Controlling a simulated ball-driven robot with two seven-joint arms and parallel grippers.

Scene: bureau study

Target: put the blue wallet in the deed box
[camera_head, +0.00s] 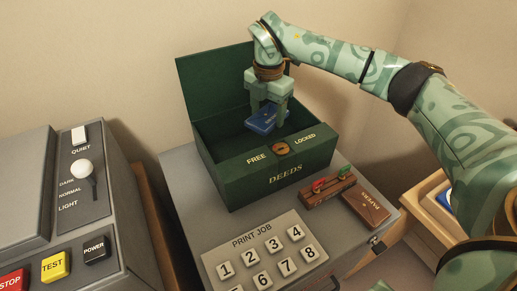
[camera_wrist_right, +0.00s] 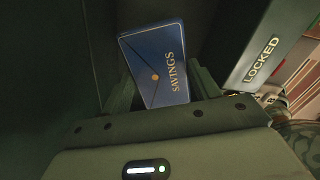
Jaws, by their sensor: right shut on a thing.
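The blue wallet (camera_head: 262,120) is held by my right gripper (camera_head: 268,108), whose fingers are shut on it. In the right wrist view the wallet (camera_wrist_right: 157,65) shows the word SAVINGS and sits between the two fingers. The green deed box (camera_head: 250,184) stands with its lid (camera_head: 212,88) open, leaning up at the back. The gripper and wallet are over the box's open inside, behind its front wall. I cannot tell whether the wallet touches the box floor. My left gripper is not in view.
A grey cabinet top with a PRINT JOB keypad (camera_head: 252,235) lies under and in front of the box. A wooden rack (camera_head: 328,192) and a brown PAPERS wallet (camera_head: 365,207) lie right of it. A grey control machine (camera_head: 88,170) stands at left.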

